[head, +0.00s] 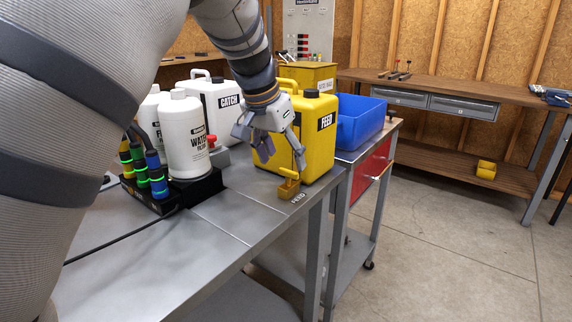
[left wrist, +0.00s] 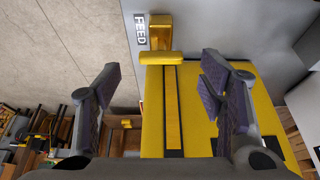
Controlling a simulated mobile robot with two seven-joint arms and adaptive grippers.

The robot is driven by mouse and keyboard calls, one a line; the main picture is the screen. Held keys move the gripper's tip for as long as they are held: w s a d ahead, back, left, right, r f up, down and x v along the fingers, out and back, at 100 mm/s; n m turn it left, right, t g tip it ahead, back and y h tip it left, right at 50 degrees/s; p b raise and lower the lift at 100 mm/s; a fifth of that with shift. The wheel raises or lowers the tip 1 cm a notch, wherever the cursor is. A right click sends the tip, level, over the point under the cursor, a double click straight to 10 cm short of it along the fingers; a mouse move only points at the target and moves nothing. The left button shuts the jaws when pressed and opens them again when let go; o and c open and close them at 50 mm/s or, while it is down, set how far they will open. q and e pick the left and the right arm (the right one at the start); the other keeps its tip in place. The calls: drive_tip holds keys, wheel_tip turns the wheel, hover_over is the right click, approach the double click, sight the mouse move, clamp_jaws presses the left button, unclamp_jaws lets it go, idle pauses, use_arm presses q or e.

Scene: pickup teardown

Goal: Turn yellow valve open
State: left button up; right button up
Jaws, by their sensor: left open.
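The yellow valve (head: 289,186) is a small fitting at the front edge of the metal bench, beside a FEED label. In the left wrist view the valve (left wrist: 161,36) shows at top centre, its bar-like handle toward the gripper. My left gripper (head: 284,158) is open and points down just above the valve, in front of the yellow FEED jug (head: 318,145). In the left wrist view the gripper (left wrist: 160,75) has its fingers spread on either side, with the handle between and ahead of them. I see no contact with the valve. My right gripper is out of view.
White bottles, including a water filter bottle (head: 187,135), and a white CATCH jug (head: 222,100) stand left of the gripper. A black holder (head: 172,196) carries coloured cylinders. A blue bin (head: 360,121) stands behind the FEED jug. The bench front is mostly clear.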

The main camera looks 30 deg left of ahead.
sight(288, 171)
use_arm(q)
drive_tip(key=x, duration=0.3)
drive_tip(key=shift+w+f, duration=0.1)
drive_tip(key=shift+f, duration=0.05)
drive_tip(key=shift+c, duration=0.3)
drive_tip(key=c, duration=1.1)
